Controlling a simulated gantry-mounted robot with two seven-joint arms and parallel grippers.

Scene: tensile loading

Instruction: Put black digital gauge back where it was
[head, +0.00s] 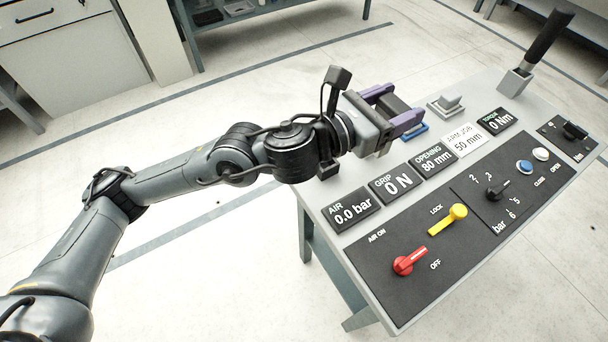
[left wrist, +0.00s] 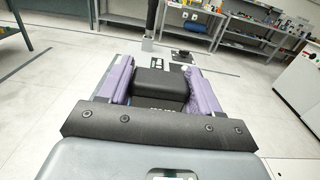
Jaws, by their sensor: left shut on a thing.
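My left gripper (head: 408,112) has purple fingers and is shut on a black boxy thing, which looks like the black digital gauge (head: 392,104). It is over the far left edge of the grey console table (head: 345,236). In the left wrist view, the black gauge (left wrist: 162,82) sits between the two purple fingers of the gripper (left wrist: 163,85). Its display face does not show. A small blue piece (head: 414,131) shows on the console just below the fingertips; whether the gauge touches it I cannot tell. My right gripper is not in view.
A light grey block (head: 446,105) stands beside the fingers. A row of display plates, such as the air plate (head: 351,211), lies along the console.

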